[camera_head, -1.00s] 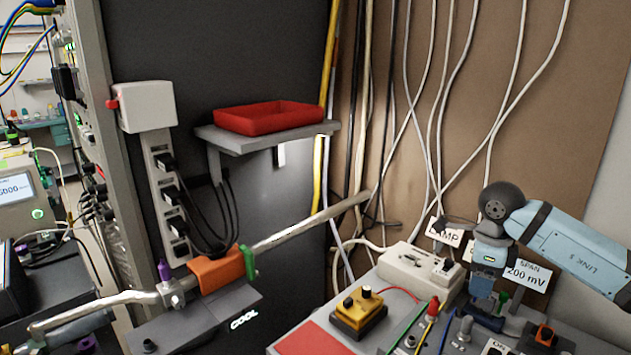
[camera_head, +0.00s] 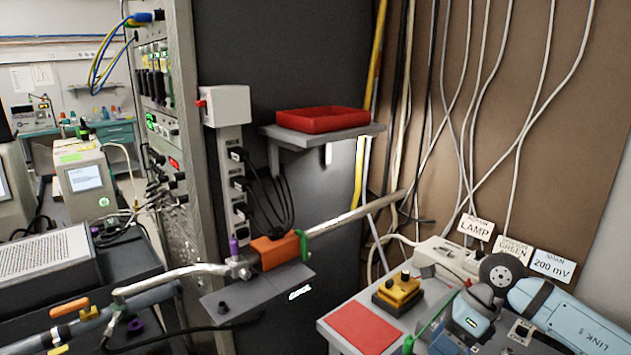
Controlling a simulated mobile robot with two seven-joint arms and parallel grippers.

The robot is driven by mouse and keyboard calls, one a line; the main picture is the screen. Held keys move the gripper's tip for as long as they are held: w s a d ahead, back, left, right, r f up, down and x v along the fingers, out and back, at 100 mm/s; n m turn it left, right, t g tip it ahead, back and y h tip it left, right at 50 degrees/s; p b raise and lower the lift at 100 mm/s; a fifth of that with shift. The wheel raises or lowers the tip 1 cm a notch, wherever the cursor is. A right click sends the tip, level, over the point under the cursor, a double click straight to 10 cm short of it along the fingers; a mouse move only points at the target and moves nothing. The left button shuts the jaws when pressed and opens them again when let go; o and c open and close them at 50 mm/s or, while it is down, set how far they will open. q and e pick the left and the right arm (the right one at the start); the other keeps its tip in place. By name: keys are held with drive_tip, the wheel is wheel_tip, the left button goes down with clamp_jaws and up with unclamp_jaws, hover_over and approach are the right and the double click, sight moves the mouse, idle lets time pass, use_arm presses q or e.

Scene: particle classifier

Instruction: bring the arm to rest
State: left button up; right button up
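My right arm, light blue with a "LINK 5" mark (camera_head: 570,318), comes in from the lower right in the head view. It lies bent over the right side of the grey bench (camera_head: 335,338), with a dark round joint (camera_head: 502,274) and a pale wrist part beside it. The fingers of my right gripper do not show, so I cannot see whether it holds anything. My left gripper does not show.
A yellow box (camera_head: 398,289) and a red pad (camera_head: 362,328) are on the bench near my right arm. A metal pipe with an orange block (camera_head: 274,252) crosses the middle. A red tray (camera_head: 322,119) sits on a wall shelf. Cables hang on the brown wall.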

drive_tip(key=s+a+m+t+y, duration=0.1)
drive_tip(key=s+a+m+y, duration=0.3)
drive_tip(key=a+y, duration=0.25)
drive_tip(key=s+a+m+t+y, duration=0.1)
drive_tip(key=s+a+m+y, duration=0.25)
drive_tip(key=a+y, duration=0.35)
drive_tip(key=s+d+f+n+t+h, duration=0.4)
drive_tip(key=f+n, duration=0.3)
drive_tip(key=n, duration=0.5)
drive_tip(key=s+d+f+n+t+h, duration=0.25)
drive_tip(key=s+f+n+h, duration=0.35)
drive_tip(key=n, duration=0.5)
drive_tip(key=s+d+f+n+t+h, duration=0.2)
drive_tip(key=s+f+n+t+h, duration=0.2)
drive_tip(key=f+n+h, duration=0.55)
use_arm(q)
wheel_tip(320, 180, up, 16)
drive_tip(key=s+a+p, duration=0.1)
drive_tip(key=p, duration=2)
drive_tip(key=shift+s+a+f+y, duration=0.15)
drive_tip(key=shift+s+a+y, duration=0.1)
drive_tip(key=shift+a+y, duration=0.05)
use_arm(e)
wheel_tip(320, 180, up, 16)
drive_tip(key=s+d+n+y, duration=0.1)
drive_tip(key=n+y, duration=0.1)
drive_tip(key=shift+s+d+r+y, duration=0.15)
drive_tip(key=shift+s+d+y, duration=0.1)
drive_tip(key=shift+s+y, duration=0.15)
